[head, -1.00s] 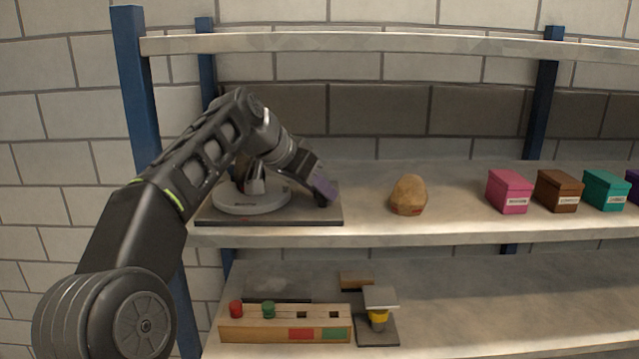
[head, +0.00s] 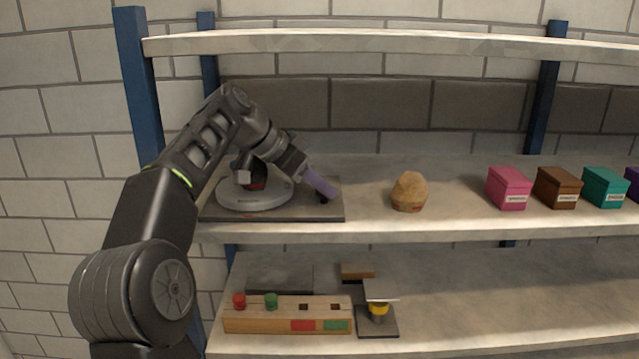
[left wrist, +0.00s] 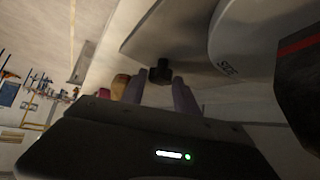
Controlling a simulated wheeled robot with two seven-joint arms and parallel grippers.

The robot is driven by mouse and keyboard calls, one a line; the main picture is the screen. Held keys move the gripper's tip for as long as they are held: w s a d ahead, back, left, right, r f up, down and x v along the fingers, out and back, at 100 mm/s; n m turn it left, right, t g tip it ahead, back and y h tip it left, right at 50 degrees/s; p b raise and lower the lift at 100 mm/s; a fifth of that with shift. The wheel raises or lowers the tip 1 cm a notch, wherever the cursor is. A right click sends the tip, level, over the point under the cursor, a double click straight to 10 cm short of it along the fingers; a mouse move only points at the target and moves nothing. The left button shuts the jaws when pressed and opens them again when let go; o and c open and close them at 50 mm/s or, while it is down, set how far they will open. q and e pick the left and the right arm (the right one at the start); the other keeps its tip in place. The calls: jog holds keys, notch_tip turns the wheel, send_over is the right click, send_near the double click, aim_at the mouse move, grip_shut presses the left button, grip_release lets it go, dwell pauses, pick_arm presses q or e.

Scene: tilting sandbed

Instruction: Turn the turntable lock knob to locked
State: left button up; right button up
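The turntable is a light grey disc (head: 240,203) on a dark flat base (head: 215,213) on the middle shelf. Its lock knob (head: 323,198) is small and black, at the base's right front. The knob also shows in the left wrist view (left wrist: 160,70). My left gripper (head: 318,186) has purple fingers that slant down to the knob. In the left wrist view the fingers (left wrist: 160,84) are apart, with the knob between or just beyond their tips; contact cannot be told. The knob's markings are not readable. My right gripper is not in view.
A dark object with a red stripe (head: 258,178) stands on the disc, partly behind my arm. A tan, rock-like lump (head: 409,191) and several coloured boxes, one pink (head: 509,188), are to the right. Below is a wooden block with pegs (head: 265,325). The shelf between base and lump is clear.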

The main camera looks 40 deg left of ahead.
pick_arm(q)
jog(key=o, duration=0.4)
jog(key=shift+s+a+r, duration=0.1)
jog(key=shift+s+r, duration=0.1)
jog(key=shift+v, duration=1.1)
jog(key=p+v, duration=0.3)
jog(key=v, duration=0.1)
jog(key=shift+r, duration=0.25)
jog(key=shift+s+a+r, duration=0.1)
jog(key=shift+s+a, duration=0.05)
jog(key=shift+s, duration=0.2)
